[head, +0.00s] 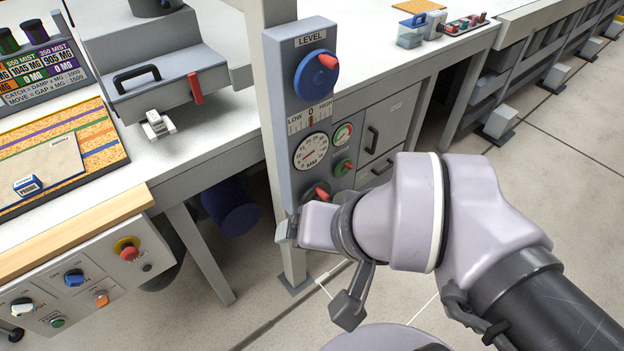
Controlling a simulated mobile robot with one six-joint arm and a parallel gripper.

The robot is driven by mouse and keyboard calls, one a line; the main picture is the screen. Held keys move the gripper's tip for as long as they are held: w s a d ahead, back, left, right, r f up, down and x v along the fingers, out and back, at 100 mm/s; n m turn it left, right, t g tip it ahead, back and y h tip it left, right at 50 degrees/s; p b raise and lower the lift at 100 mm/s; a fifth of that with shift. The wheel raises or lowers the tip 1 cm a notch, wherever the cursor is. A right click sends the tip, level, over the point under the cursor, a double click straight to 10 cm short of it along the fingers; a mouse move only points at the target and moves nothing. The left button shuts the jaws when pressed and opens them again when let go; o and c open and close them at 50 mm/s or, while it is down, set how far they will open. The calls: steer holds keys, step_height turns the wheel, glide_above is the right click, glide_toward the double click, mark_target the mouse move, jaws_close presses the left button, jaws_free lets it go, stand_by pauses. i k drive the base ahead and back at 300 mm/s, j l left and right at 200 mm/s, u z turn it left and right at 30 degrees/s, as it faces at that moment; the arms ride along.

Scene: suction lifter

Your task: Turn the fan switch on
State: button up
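I cannot read a label that marks the fan switch. A front panel at the lower left carries a blue rotary switch (74,277) and a white rotary switch (22,307); their lettering is too small to read surely. My gripper (289,232) is at the foot of this panel, just below the lower red-handled knob. Its fingers are mostly hidden by my wrist, so its opening and any contact do not show.
A red push button (128,250) and an orange switch (101,298) sit on the left panel. A wooden edge strip (80,236) runs above it. A bench with drawers (385,122) stands behind the post. Floor (560,125) is open at the right.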

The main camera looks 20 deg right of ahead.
mark_target(74, 278)
steer(key=u, duration=1.6)
